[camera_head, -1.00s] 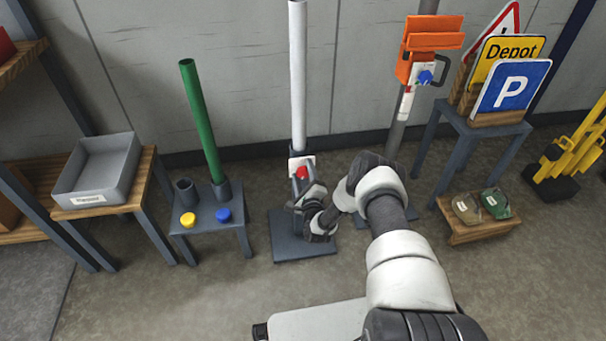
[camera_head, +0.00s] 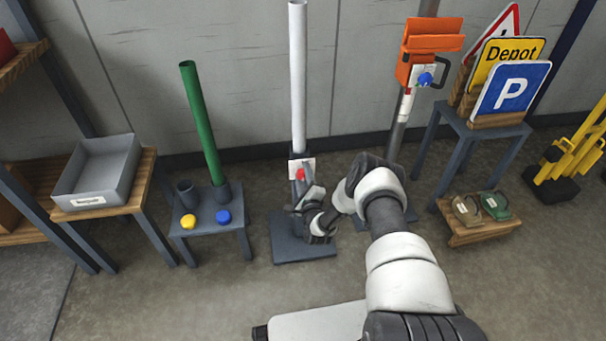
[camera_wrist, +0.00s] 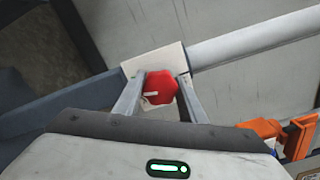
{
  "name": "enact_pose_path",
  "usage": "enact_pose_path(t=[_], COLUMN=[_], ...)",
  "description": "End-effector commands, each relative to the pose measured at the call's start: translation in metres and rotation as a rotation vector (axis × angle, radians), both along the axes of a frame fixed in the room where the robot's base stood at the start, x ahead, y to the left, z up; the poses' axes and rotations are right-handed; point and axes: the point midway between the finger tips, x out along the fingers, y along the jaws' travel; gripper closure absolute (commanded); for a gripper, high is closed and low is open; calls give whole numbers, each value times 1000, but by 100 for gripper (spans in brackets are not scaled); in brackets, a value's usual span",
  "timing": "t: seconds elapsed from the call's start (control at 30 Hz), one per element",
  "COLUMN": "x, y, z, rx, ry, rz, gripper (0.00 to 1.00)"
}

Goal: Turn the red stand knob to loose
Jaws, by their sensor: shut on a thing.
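The red stand knob (camera_head: 300,174) sits on a pale plate (camera_head: 308,166) at the foot of the white pole (camera_head: 298,80). In the wrist view the red knob (camera_wrist: 160,88) shows a white pointer mark toward the lower left. My gripper (camera_wrist: 158,92) has one finger on each side of the knob and is shut on it. In the head view my gripper (camera_head: 299,184) reaches the knob from the front right. The fingers hide part of the plate, and any writing on it is too small to read.
The dark stand base (camera_head: 290,248) lies on the floor below. A green pole (camera_head: 202,125) on a small table stands to the left. An orange box (camera_head: 432,45) with a blue knob (camera_head: 426,79) is on a pole to the right. A sign table (camera_head: 480,130) stands further right.

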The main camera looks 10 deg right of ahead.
Motion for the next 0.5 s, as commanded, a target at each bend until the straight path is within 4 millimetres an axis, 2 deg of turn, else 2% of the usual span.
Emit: enact_pose_path(t=[0.5], x=[-1], y=[0], z=[-1], rx=[-466], ry=[0], rz=[1], gripper=[85])
